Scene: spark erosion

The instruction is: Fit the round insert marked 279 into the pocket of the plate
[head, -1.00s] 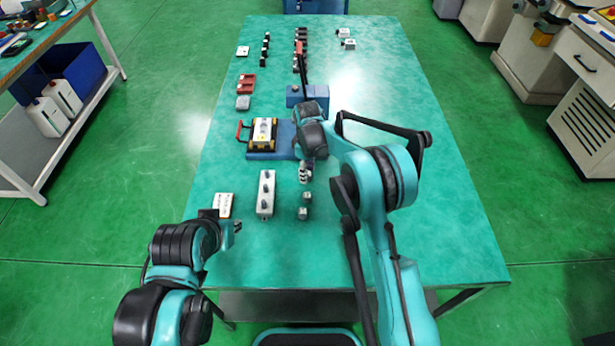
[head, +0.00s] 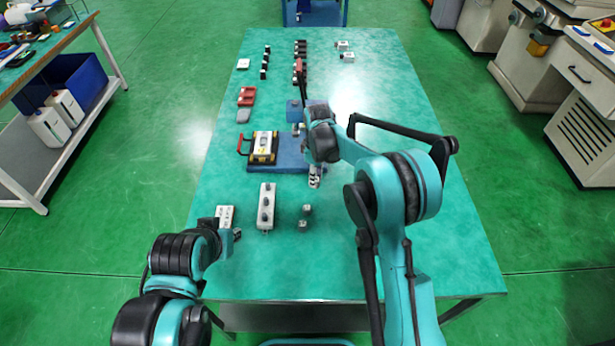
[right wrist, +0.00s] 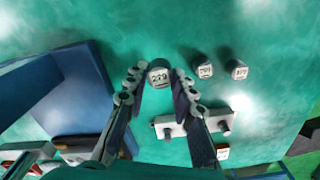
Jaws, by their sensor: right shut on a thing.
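The round insert marked 279 (right wrist: 159,74) is pale and shows its number between my right gripper's (right wrist: 158,86) fingertips in the right wrist view. My right gripper (head: 314,182) is shut on it, just off the near right corner of the blue base (head: 287,163) in the head view. A light metal plate (head: 263,145) in a black and yellow frame sits on that base. I cannot make out its pocket; the arm hides the right part of the base. My left gripper (head: 236,234) is low by a white card, its jaws too small to judge.
Two other marked inserts (right wrist: 204,68) (right wrist: 237,70) stand apart on the green table. A pale block with several dark knobs (head: 267,207) lies left of them. A red handle (head: 243,145) sticks out left of the plate. The table's right side is clear.

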